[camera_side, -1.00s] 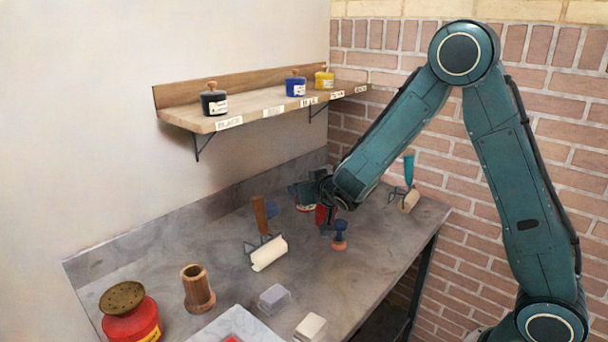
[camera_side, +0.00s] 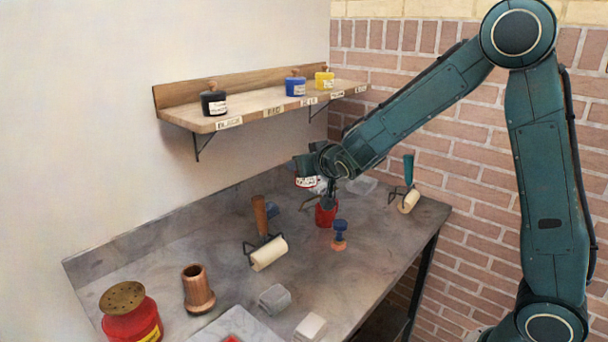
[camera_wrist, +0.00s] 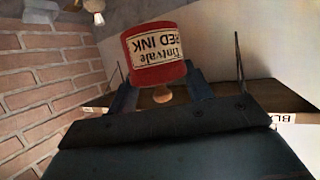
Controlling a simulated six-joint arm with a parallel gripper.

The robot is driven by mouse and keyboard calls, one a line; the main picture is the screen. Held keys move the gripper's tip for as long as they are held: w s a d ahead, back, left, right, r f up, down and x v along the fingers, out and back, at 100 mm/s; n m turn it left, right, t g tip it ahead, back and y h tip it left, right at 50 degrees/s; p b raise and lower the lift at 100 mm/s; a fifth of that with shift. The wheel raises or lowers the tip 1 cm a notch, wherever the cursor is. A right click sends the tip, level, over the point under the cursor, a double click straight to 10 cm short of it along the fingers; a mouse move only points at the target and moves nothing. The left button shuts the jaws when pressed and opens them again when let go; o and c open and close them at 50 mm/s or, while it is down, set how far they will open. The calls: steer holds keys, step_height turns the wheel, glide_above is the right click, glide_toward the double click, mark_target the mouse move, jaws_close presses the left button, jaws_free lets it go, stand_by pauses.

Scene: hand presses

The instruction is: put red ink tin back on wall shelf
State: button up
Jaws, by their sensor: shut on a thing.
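My gripper (camera_side: 308,165) is shut on the red ink tin (camera_side: 308,182) and holds it in the air above the bench, below the wall shelf's height. In the wrist view the tin (camera_wrist: 155,50) sits between the two fingers, its "RED INK" label reading upside down in the picture and its wooden knob towards my gripper. The wall shelf (camera_side: 245,108) carries a black tin (camera_side: 213,102), a blue tin (camera_side: 295,86) and a yellow tin (camera_side: 325,80). The stretch above the red label (camera_side: 272,112) is bare, between the black and blue tins.
Below my gripper, a red container (camera_side: 326,214) stands on the bench (camera_side: 225,240). A blue-handled tool (camera_side: 340,235), a roller (camera_side: 268,252), a second roller (camera_side: 408,200), a wooden pot (camera_side: 197,290) and a red can (camera_side: 130,315) also stand there. A bracket (camera_side: 200,148) props the shelf.

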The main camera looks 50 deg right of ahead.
mark_target(313, 181)
steer(key=shift+n+y, duration=0.3)
steer(key=shift+y, duration=0.1)
steer(key=shift+s+a+f, duration=0.1)
steer(key=shift+s+f, duration=0.2)
steer(key=shift+f, duration=0.4)
steer(key=shift+s+d+f, duration=0.1)
steer(key=shift+s+f, duration=0.15)
steer(key=shift+f, duration=0.45)
steer(key=shift+s+a+f, duration=0.1)
steer(key=shift+s+f, duration=0.2)
steer(key=shift+f, duration=0.4)
steer(key=shift+w, duration=0.4)
steer(key=w+d+r+n+y, duration=0.2)
steer(key=w+r+n+y, duration=0.15)
steer(key=r, duration=0.75)
steer(key=w+d+r+n+y, duration=0.2)
steer(key=w+r+n+y, duration=0.15)
steer(key=r, duration=0.75)
steer(key=w+a+r+n+y, duration=0.1)
steer(key=w+a+r+y, duration=0.1)
steer(key=w+r, duration=0.5)
steer(key=w, duration=0.3)
steer(key=shift+w+a+r+n+y, duration=0.2)
steer(key=shift+a+r+n+y, duration=0.1)
steer(key=shift+a, duration=0.1)
